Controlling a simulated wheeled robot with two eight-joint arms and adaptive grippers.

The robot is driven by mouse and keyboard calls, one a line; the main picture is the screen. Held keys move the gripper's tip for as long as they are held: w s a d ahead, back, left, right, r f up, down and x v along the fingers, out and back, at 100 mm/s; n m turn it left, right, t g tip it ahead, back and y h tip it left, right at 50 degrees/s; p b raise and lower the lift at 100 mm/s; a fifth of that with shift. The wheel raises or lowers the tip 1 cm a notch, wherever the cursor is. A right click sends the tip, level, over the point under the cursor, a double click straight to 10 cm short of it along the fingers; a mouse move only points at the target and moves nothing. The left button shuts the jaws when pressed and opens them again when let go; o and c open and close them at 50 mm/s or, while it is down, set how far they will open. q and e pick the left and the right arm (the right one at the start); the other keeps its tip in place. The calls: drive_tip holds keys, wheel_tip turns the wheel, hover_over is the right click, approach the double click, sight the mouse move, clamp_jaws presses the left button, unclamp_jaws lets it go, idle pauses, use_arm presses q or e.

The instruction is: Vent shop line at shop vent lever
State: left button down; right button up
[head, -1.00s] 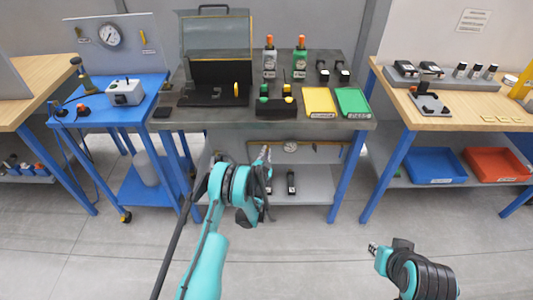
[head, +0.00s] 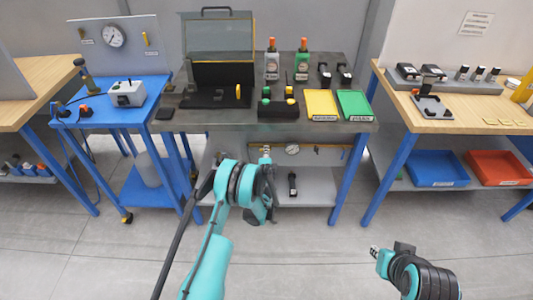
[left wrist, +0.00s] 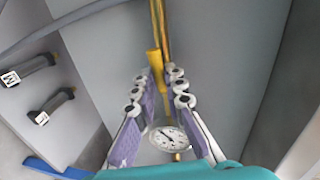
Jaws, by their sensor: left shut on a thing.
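A yellow lever (left wrist: 153,64) stands between the fingertips of my left gripper (left wrist: 159,80) in the left wrist view, and the jaws are shut on it. A round white gauge (left wrist: 168,138) on the yellow line lies between the finger bases in that view. In the head view my left gripper (head: 265,156) reaches under the front edge of the middle bench, left of the gauge (head: 292,149). The lever is too small or hidden to make out there. My right gripper (head: 375,250) hangs over the floor at lower right, away from the benches; its jaws are too small to read.
The dark benchtop (head: 230,115) overhangs the left gripper. A black-handled item (head: 292,184) lies on the grey lower shelf (head: 315,190); the left wrist view shows two such handles at left. A blue cart (head: 150,190) stands left. The floor in front is clear.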

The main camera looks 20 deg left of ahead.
use_arm(q)
drive_tip(key=shift+d+r+m, duration=0.1)
drive_tip(key=shift+m, duration=0.4)
drive_tip(key=c, duration=1.6)
unclamp_jaws()
